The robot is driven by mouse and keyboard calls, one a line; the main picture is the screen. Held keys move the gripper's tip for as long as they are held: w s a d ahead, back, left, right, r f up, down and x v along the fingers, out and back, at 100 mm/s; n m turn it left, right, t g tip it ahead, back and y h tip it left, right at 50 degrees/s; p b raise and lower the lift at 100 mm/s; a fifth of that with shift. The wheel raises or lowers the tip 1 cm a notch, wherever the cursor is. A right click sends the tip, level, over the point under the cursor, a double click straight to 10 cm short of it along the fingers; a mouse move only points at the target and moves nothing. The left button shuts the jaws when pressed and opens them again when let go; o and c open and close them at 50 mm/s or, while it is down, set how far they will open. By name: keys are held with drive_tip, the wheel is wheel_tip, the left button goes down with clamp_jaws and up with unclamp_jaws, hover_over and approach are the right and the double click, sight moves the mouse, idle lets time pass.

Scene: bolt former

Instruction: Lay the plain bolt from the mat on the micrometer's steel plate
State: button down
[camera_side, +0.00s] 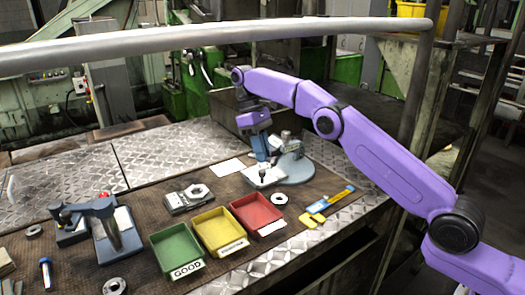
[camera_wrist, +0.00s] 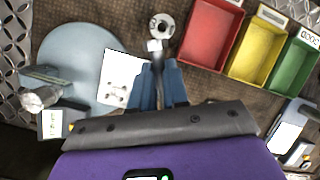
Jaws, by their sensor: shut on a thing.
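My gripper (camera_side: 262,158) points down over the mat and is shut on the plain bolt. The bolt's silver head (camera_wrist: 154,46) sticks out past the blue fingertips (camera_wrist: 160,84) in the wrist view; its shank is mostly hidden between them. The micrometer's pale steel plate (camera_side: 272,178) lies just under the fingers in the side view, next to the round grey-blue base (camera_side: 298,171). In the wrist view the plate (camera_wrist: 118,68) is left of the fingers, with small marks or parts on it. I cannot tell whether the bolt touches the plate.
A steel ring (camera_side: 280,198) lies on the mat (camera_side: 150,207) near the plate. Red (camera_side: 257,215), yellow (camera_side: 219,232) and green (camera_side: 177,252) trays stand left of it in the side view. A yellow-blue caliper (camera_side: 327,205) lies to the right. The micrometer's silver knob (camera_wrist: 42,98) stands up.

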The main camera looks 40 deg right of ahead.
drive_tip(key=m+y, duration=0.1)
drive_tip(key=m, duration=0.1)
drive_tip(key=w+m, duration=0.1)
drive_tip(key=m, duration=0.1)
drive_tip(key=m+y, duration=0.1)
drive_tip(key=shift+w+d+f+m+y, duration=0.15)
drive_tip(key=shift+d+m+y, duration=0.15)
drive_tip(key=shift+d+m, duration=0.1)
drive_tip(key=w+d+m+t, duration=0.1)
drive_tip(key=m+t, duration=0.1)
drive_tip(key=m, duration=0.3)
drive_tip(key=w+d+f+m+t+y, duration=0.1)
drive_tip(key=w+m+t, duration=0.1)
drive_tip(key=m, duration=0.4)
drive_tip(key=w+d+m+t, duration=0.1)
drive_tip(key=m+t, duration=0.2)
drive_tip(key=m, duration=0.3)
drive_tip(key=shift+w+f+y, duration=0.2)
drive_tip(key=shift+w+y, duration=0.05)
drive_tip(key=shift+y, duration=0.15)
drive_tip(key=shift+d+f+m, duration=0.1)
drive_tip(key=shift+f+m, duration=0.05)
drive_tip(key=shift+m, duration=0.15)
hover_over(255, 171)
drive_tip(key=s+d, duration=0.1)
drive_tip(key=d, duration=0.1)
drive_tip(key=shift+a+f, duration=0.1)
drive_tip(key=shift+f, duration=1.95)
drive_tip(key=shift+f, duration=0.2)
